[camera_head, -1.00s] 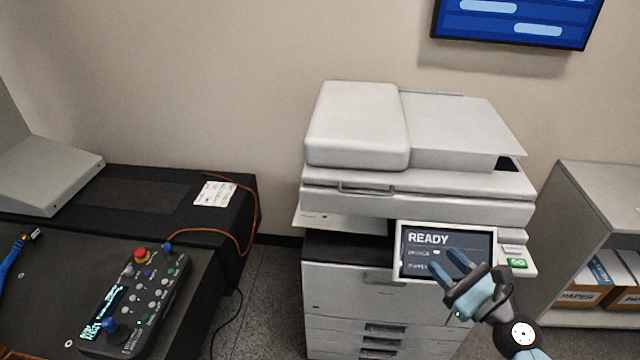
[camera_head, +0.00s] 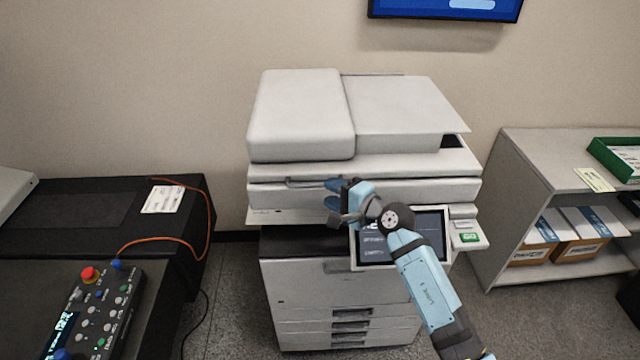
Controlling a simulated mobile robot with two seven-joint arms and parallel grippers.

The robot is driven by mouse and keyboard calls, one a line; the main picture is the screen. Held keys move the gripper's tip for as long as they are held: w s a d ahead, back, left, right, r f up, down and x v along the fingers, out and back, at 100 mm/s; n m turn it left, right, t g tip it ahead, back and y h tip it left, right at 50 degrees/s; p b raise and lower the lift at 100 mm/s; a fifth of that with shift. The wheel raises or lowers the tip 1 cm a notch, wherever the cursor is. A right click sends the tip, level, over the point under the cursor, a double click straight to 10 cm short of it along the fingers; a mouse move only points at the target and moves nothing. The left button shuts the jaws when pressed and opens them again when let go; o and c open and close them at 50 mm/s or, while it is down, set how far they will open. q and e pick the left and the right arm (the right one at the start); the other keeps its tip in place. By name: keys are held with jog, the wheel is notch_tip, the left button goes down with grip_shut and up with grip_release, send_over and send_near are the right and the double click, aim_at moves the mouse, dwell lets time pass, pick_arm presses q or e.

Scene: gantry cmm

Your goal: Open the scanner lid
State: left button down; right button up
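The scanner lid (camera_head: 300,115) is the pale top of a white multifunction printer (camera_head: 290,285), and it is closed. A handle recess (camera_head: 305,183) runs along the lid's front edge. My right gripper (camera_head: 328,194) is in front of the printer, its blue fingers pointing left near the right end of that handle. The fingers look apart with nothing between them; I cannot tell whether they touch the handle. My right arm covers part of the printer's touchscreen (camera_head: 375,248). My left gripper is not in view.
A black table (camera_head: 165,225) with a control box (camera_head: 100,305) and an orange cable stands at left. A grey shelf (camera_head: 520,165) with paper boxes and a green tray (camera_head: 615,160) stands at right. A wall screen (camera_head: 440,8) hangs above.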

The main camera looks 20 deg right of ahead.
aim_at(318, 186)
jog(key=shift+x, duration=2.05)
grip_shut()
